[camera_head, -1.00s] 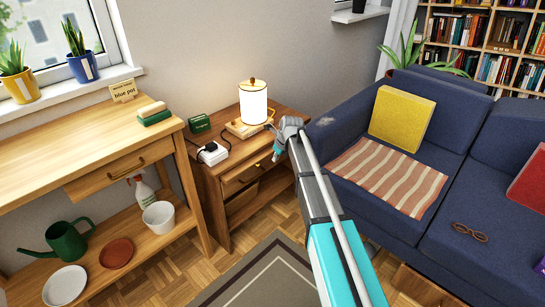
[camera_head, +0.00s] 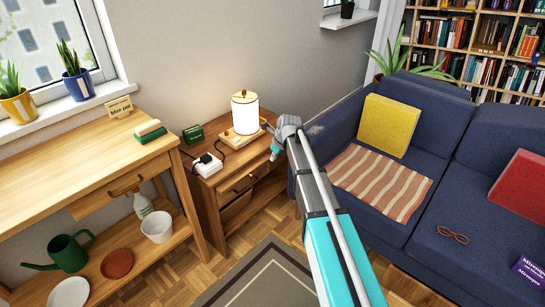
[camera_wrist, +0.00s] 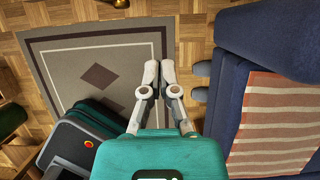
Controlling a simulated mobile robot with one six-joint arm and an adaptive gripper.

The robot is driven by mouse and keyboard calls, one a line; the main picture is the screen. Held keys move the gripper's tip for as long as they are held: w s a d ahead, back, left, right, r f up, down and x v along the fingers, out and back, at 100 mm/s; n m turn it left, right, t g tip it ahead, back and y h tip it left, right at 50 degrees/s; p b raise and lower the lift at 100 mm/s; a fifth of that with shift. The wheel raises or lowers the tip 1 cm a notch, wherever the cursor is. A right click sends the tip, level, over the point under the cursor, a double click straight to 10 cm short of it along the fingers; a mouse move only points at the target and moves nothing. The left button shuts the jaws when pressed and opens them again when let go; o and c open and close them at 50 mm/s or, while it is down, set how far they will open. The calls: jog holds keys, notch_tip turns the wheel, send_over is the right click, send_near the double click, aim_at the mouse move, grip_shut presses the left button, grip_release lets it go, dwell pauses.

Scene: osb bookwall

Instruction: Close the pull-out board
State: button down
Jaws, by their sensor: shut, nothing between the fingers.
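I cannot tell how far either panel is out. My gripper (camera_head: 275,153) shows in front of the side table's right side, small and partly behind my arm. In the wrist view my gripper's fingertips (camera_wrist: 159,67) are together and empty, above the rug.
A blue sofa (camera_head: 335,222) with a striped blanket (camera_head: 380,182) stands close to the right of my arm. A grey rug (camera_wrist: 60,70) lies on the open parquet floor.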

aim_at(253, 175)
jog(key=shift+r, duration=0.1)
jog(key=c, duration=0.8)
grip_release()
jog(key=o, duration=0.3)
jog(key=shift+s+a+n, duration=0.1)
jog(key=shift+a+n, duration=0.05)
jog(key=shift+n, duration=0.75)
jog(key=shift+o, duration=0.2)
jog(key=a+n, duration=0.1)
jog(key=n, duration=1)
jog(key=s+a+r+n+p, duration=0.1)
jog(key=a+n, duration=0.1)
jog(key=n, duration=0.9)
jog(key=s+a+r+n+p, duration=0.1)
jog(key=n, duration=1.1)
jog(key=shift+s+a+r, duration=0.15)
jog(key=shift+a, duration=0.2)
jog(key=b+x, duration=1.2)
jog(key=x, duration=0.1)
jog(key=shift+a+f, duration=0.15)
jog(key=shift+f, duration=0.2)
